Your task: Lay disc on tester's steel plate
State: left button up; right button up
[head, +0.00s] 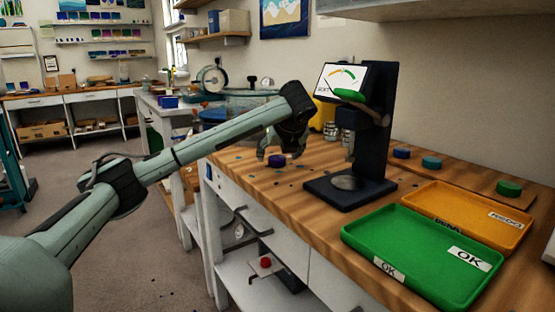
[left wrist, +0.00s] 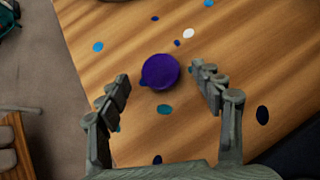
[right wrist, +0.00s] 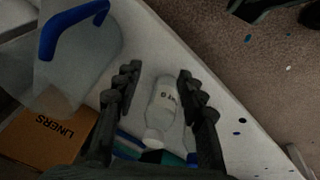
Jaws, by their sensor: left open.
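A purple disc (head: 277,160) lies on the wooden bench, left of the tester (head: 371,130). The tester is a dark stand with a dial, and its round steel plate (head: 349,183) on the base is bare. My left gripper (head: 284,150) is open just over the purple disc. In the left wrist view the disc (left wrist: 160,71) shows between the spread fingertips (left wrist: 161,73), with a gap on both sides. My right gripper (right wrist: 159,72) is open and out of the head view. Its wrist view shows a white bottle (right wrist: 161,108) between and beyond the fingers.
A green OK tray (head: 403,279) and an orange REDO tray (head: 520,240) lie at the bench's right. Another purple disc (head: 401,153), a teal disc (head: 432,162) and a green disc (head: 508,188) stand behind. A liners box (right wrist: 45,135) shows in the right wrist view.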

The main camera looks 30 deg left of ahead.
pick_arm(q)
jog(key=shift+x, duration=1)
jog(key=shift+r, duration=0.1)
jog(key=shift+c, duration=0.2)
jog(key=c, duration=1.3)
